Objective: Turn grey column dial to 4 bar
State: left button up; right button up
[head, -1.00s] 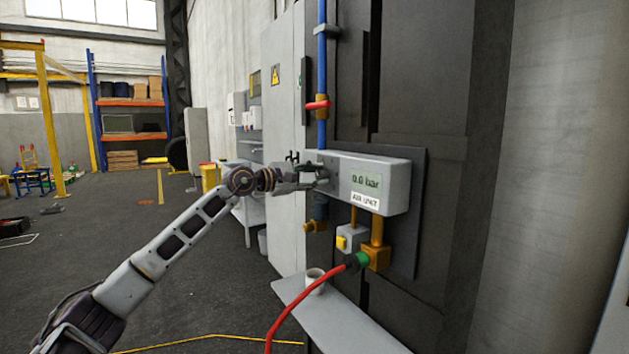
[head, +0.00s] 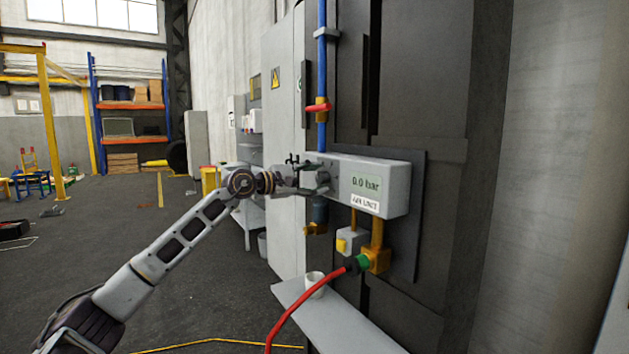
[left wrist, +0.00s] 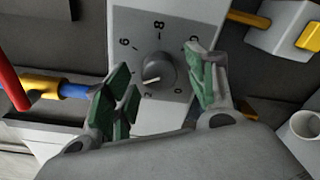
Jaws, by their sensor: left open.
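The white air unit box (head: 398,190) on the dark column has a display reading 0.0 bar and a label. The grey dial (left wrist: 160,73) shows in the left wrist view, on the box's numbered face. Its pale pointer mark faces lower left, on the side of the 2. Numbers 6, 8, 2 and 0 are readable; the left finger hides part of the scale. My left gripper (head: 321,181) is at the box's left end. In the left wrist view my left gripper (left wrist: 163,80) is open, its green-padded fingers on both sides of the dial with gaps. My right gripper is not in view.
A blue pipe (head: 322,75) with a red-handled valve rises above the box. Below are brass fittings, a yellow-buttoned box (head: 350,241) and a red hose (head: 305,299). A white cup (head: 315,283) stands on a grey shelf (head: 335,318). Open floor lies left.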

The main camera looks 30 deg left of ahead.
pick_arm(q)
jog(key=shift+s, duration=0.1)
jog(key=v, duration=1)
jog(key=shift+s+a, duration=0.2)
jog(key=shift+a, duration=0.15)
dwell(0.7)
jog(key=shift+s+a+f, duration=0.1)
jog(key=shift+s+a, duration=0.05)
jog(key=shift+s, duration=0.2)
jog(key=shift+s, duration=0.25)
dwell(0.7)
